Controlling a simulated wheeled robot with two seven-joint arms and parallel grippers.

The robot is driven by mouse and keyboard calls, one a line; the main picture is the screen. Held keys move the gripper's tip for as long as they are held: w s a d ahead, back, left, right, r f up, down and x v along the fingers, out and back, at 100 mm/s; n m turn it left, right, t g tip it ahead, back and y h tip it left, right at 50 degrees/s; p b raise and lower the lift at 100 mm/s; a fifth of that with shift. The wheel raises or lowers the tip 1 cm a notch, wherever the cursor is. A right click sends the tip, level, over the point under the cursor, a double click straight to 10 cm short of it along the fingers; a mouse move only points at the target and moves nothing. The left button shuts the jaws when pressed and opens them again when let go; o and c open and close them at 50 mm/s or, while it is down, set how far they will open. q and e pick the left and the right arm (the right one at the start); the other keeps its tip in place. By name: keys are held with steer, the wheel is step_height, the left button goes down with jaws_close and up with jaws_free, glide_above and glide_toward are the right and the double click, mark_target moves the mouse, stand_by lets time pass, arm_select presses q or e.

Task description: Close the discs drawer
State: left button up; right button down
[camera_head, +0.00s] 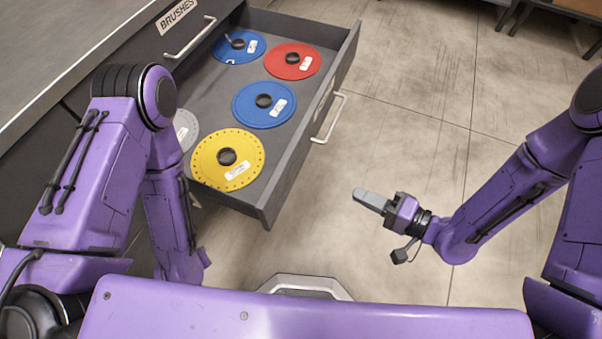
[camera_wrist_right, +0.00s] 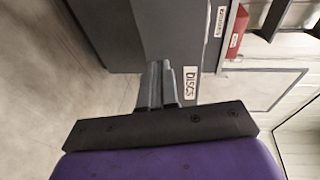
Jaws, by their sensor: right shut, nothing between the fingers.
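The discs drawer (camera_head: 292,175) is pulled out from the dark cabinet, with a pale bar handle (camera_head: 329,118) on its front. Blue (camera_head: 279,116), red (camera_head: 308,62) and yellow (camera_head: 211,171) discs lie flat inside, with a pale grey one partly hidden by my left arm. My right gripper (camera_head: 366,198) is shut and empty, apart from the drawer front and over open floor in the head view. In the right wrist view its fingers (camera_wrist_right: 160,86) appear beside the DISCS label (camera_wrist_right: 190,83). My left gripper is out of view.
The closed brushes drawer's handle (camera_head: 190,37) and label are at the upper left, below the grey worktop (camera_head: 60,45). Bare concrete floor (camera_head: 420,110) lies right of the open drawer. Furniture legs show at the top right.

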step_height(320, 180, up, 3)
steer(key=s+a+n+g+y, duration=0.1)
steer(key=s+g+y, duration=0.1)
steer(key=y, duration=0.1)
glide_toward(287, 170)
steer(key=shift+n, duration=0.3)
steer(key=x, duration=0.6)
steer(key=shift+w+a+f, duration=0.15)
steer(key=shift+a, duration=0.25)
steer(key=shift+w+a, duration=0.1)
